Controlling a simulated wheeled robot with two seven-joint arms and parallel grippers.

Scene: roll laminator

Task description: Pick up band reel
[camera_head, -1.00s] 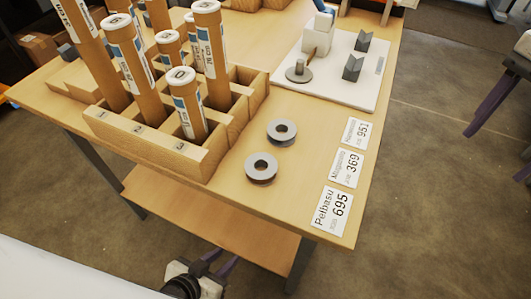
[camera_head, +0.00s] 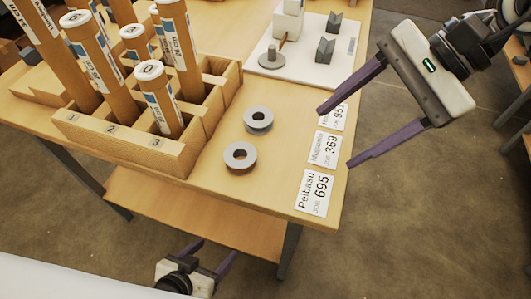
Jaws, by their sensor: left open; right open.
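Two grey band reels lie flat on the wooden table, ring-shaped with open centres. The nearer band reel (camera_head: 240,167) is in front of the rack's right end; the farther band reel (camera_head: 258,130) lies behind it and slightly right. My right gripper (camera_head: 334,136) is open and empty, its purple fingers pointing left over the table's right edge by the cards, to the right of both reels. My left gripper (camera_head: 213,250) is open and empty, low in front of the table, below the reels in the picture.
A wooden rack (camera_head: 110,140) with several labelled cardboard tubes stands to the left of the reels. A white board (camera_head: 300,68) with a spindle disc (camera_head: 272,60) and dark V-blocks is behind. Name cards (camera_head: 314,193) line the right edge. The table around the reels is clear.

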